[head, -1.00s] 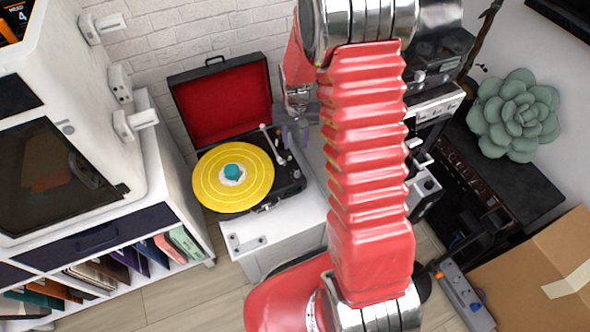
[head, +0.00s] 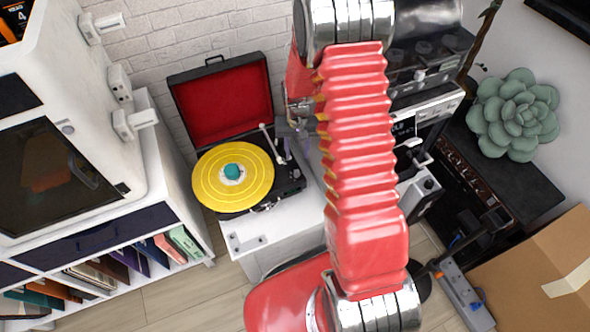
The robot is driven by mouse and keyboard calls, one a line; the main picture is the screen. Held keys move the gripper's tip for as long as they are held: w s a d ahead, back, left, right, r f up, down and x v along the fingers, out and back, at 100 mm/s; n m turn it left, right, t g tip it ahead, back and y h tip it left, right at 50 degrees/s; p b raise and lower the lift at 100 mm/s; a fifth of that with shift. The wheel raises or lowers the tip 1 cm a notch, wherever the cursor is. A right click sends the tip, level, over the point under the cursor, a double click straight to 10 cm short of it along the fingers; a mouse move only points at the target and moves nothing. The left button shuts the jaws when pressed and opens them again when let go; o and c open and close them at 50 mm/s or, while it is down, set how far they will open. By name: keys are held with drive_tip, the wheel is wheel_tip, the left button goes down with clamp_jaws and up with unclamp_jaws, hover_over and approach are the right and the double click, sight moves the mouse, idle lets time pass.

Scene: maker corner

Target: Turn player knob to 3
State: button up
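The record player (head: 236,160) stands open on a white cabinet, with its red-lined lid (head: 222,98) raised. A yellow record (head: 212,178) with a teal centre lies on its platter. The tonearm (head: 271,143) is at the right of the record, over the black deck. My gripper (head: 293,138) is small and partly behind my red arm. It is just right of the tonearm, near the player's back right corner. Its finger gap is not clear. I cannot make out the player's knob or its number marks, nor whether the gripper touches anything.
A white cabinet top (head: 252,238) shows in front of the player. A white machine and shelf of books (head: 130,258) stand at left. Black and silver equipment (head: 425,105) is behind my arm at right. A succulent (head: 513,115) and cardboard box (head: 535,270) are farther right.

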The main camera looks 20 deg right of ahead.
sight(297, 172)
wheel_tip(297, 172, down, 11)
drive_tip(key=shift+f, duration=0.1)
idle(0.5)
